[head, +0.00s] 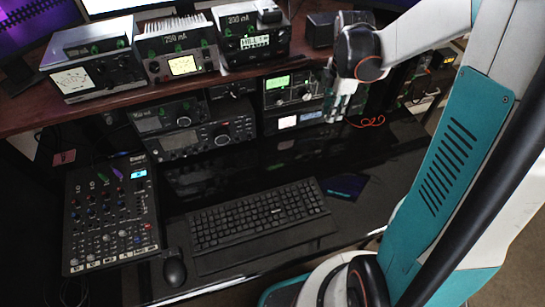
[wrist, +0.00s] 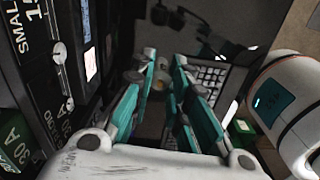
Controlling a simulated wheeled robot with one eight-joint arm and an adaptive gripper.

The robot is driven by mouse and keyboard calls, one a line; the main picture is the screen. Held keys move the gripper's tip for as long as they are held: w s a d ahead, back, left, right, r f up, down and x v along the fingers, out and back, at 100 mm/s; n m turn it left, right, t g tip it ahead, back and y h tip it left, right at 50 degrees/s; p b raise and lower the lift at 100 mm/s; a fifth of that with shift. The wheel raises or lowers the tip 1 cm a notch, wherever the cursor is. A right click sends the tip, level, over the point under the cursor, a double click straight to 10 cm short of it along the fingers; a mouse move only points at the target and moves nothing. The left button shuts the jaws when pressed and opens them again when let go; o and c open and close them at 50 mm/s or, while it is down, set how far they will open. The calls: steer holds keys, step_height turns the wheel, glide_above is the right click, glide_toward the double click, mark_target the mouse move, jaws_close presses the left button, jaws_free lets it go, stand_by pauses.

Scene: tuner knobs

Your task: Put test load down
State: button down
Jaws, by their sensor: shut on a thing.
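My gripper (head: 341,108) hangs at the right end of the shelf, in front of the radio rack, with its fingers pointing down towards the black desk. In the wrist view, the teal fingers of my gripper (wrist: 164,88) are shut with a gap between them. A small dull, rounded thing, seemingly the test load (wrist: 159,84), shows in that gap near the fingertips. Most of it is hidden by the fingers, and I cannot make it out in the head view. I cannot tell whether it touches the desk.
Three meter units, marked 250 mA (head: 182,57) and 300 mA (head: 255,36) among them, stand on the brown shelf (head: 60,108). Stacked radios (head: 205,136) sit below. A mixer (head: 112,215), mouse (head: 174,270) and keyboard (head: 258,215) are on the desk. A red cable (head: 371,122) lies right of my gripper.

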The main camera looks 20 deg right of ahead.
steer(key=shift+w+d+n, duration=0.1)
steer(key=shift+d+n, duration=0.2)
steer(key=shift+w+f, duration=0.1)
steer(key=shift+f, duration=0.1)
steer(key=b, duration=0.7)
glide_toward(322, 157)
step_height(322, 157, down, 5)
steer(key=shift+f, duration=0.1)
steer(key=shift+f, duration=0.1)
steer(key=c, duration=1.5)
jaws_free()
steer(key=shift+c, duration=0.2)
step_height(322, 157, up, 12)
steer(key=p, duration=0.4)
steer(key=shift+r+p, duration=0.2)
steer(key=shift+p, duration=0.2)
